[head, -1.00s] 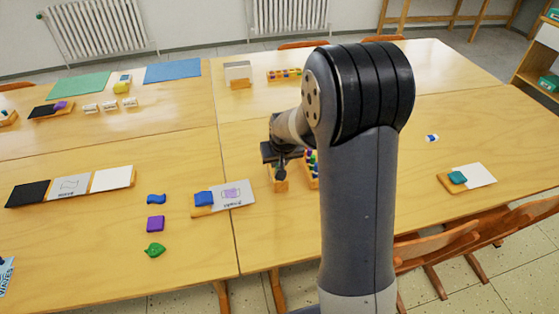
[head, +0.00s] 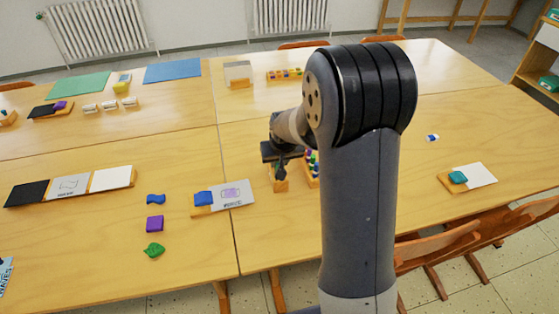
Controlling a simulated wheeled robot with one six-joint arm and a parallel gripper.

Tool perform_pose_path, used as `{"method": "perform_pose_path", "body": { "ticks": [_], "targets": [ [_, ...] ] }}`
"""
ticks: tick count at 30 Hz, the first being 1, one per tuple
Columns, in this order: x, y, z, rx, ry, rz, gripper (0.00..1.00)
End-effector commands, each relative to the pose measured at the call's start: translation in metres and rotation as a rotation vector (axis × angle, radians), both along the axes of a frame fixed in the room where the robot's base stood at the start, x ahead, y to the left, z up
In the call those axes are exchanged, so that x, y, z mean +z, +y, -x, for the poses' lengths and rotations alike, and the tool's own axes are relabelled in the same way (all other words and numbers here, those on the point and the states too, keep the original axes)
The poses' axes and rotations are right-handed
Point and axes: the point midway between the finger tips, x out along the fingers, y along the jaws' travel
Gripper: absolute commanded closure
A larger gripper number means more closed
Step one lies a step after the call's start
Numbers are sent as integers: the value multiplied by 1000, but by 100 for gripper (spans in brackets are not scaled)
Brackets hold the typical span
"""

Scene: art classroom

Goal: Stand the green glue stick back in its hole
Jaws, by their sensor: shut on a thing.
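My gripper (head: 282,167) points down over the middle table, just left of my arm. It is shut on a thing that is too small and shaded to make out. Just below it stands a small wooden block (head: 279,185); I cannot tell whether the held thing touches it. Right of that is a wooden holder (head: 313,182) with several small coloured things in it, partly hidden behind my arm. I cannot pick out the green glue stick or its hole for certain.
Left of the gripper lie a card board with a blue block (head: 203,198), a purple block (head: 155,224) and a green leaf shape (head: 154,250). A small blue-and-white thing (head: 432,138) and a board with a teal block (head: 458,177) lie right. The far right tabletop is mostly clear.

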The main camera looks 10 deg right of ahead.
Motion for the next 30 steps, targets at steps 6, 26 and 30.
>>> {"method": "perform_pose_path", "body": {
  "ticks": [6,26,30],
  "targets": [
    [0,0,0,0,0,0,100],
    [-7,0,0,0,-1,0,100],
    [-7,0,0,0,-1,0,100]
  ]
}}
